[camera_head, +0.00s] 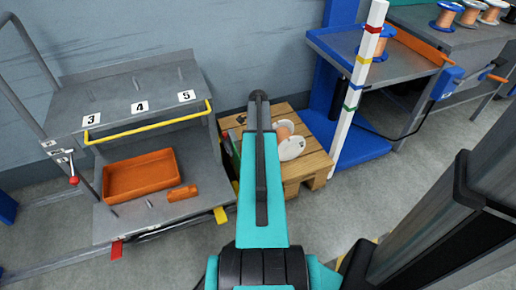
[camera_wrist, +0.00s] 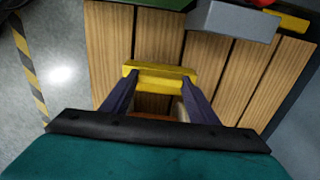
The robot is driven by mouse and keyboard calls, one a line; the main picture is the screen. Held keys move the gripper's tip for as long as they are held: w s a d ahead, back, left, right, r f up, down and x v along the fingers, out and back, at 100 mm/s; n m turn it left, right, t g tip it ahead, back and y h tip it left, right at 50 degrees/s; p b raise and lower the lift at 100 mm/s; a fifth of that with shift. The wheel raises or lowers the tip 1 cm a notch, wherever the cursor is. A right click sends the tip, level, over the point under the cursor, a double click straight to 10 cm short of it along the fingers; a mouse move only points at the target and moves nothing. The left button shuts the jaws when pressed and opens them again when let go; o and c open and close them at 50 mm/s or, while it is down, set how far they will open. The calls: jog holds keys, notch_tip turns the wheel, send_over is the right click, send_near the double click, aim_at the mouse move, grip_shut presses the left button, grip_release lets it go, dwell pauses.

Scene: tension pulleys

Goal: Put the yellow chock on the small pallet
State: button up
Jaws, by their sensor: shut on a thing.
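The yellow chock (camera_wrist: 158,74) is between the two dark fingers of my gripper (camera_wrist: 158,80) in the wrist view. The gripper is shut on it. The small wooden pallet (camera_wrist: 110,45) lies under the chock, its slats showing on both sides. I cannot tell whether the chock touches the slats. In the head view the pallet (camera_head: 317,162) stands on the floor by the wall. My arm covers its left part there and hides the gripper and the chock.
A white-flanged spool of copper wire (camera_head: 291,148) sits on the pallet. A grey block (camera_wrist: 234,21) and a green thing (camera_wrist: 160,15) lie at the pallet's far side. A numbered grey rack (camera_head: 140,90) with an orange tray (camera_head: 140,178) stands left; a banded post (camera_head: 357,90) stands right.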

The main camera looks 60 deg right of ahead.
jog(key=shift+f, duration=0.1)
jog(key=shift+f+b, duration=0.8)
jog(key=shift+f, duration=0.85)
jog(key=o, duration=1.7)
jog(key=shift+f, duration=0.1)
jog(key=shift+o, duration=0.2)
notch_tip(320, 180, up, 12)
jog(key=p, duration=0.4)
jog(key=shift+r, duration=0.25)
